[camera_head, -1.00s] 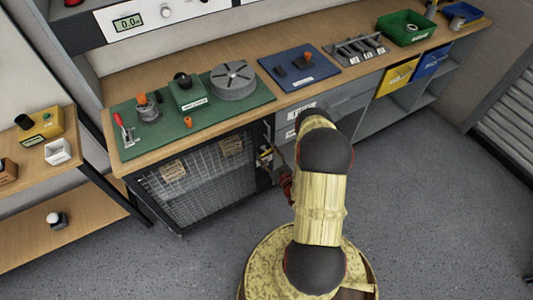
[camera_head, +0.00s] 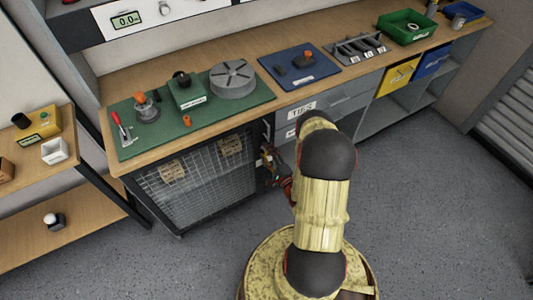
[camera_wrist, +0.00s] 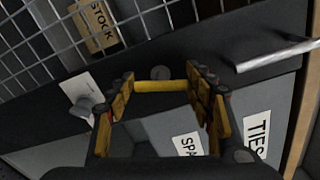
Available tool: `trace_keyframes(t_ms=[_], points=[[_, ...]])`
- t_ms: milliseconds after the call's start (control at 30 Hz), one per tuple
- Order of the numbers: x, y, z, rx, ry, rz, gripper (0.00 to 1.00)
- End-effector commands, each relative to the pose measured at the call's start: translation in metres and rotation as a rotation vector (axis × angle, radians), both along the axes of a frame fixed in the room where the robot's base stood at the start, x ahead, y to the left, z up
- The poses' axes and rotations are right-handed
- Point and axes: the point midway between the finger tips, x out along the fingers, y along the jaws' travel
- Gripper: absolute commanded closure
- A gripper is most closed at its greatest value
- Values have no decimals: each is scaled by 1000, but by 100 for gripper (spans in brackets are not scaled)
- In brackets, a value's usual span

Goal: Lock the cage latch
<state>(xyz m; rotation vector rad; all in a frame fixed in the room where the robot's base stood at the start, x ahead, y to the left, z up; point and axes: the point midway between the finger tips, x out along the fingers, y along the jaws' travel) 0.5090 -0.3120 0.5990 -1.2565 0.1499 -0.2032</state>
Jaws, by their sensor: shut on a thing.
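The wire-mesh cage door (camera_head: 205,187) stands closed under the workbench, its dark frame edge beside the drawers. My gripper (camera_head: 270,162) is at that right edge in the head view, mostly dark and small there. In the wrist view my gripper (camera_wrist: 160,92) has its two yellow-and-black fingers at the ends of a yellow latch bar (camera_wrist: 160,86). The fingers are shut on this bar, which lies across the dark frame. A grey round pivot (camera_wrist: 160,72) sits just behind the bar. A grey knob (camera_wrist: 88,104) shows left of the fingers.
A silver bar handle (camera_wrist: 278,55) sticks out at the right of the wrist view. Grey drawers with a TIES label (camera_wrist: 257,135) lie close by. The green mat (camera_head: 190,125) with fixtures is on the bench above. Floor in front is clear.

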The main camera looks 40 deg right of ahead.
Motion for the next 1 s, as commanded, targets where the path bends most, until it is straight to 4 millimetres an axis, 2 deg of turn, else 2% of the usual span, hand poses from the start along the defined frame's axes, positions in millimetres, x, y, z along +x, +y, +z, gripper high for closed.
trace_keyframes(t_ms=[433,1000], points=[[0,-2,1,-262,61,-3,73],[0,-1,1,-318,74,-2,73]])
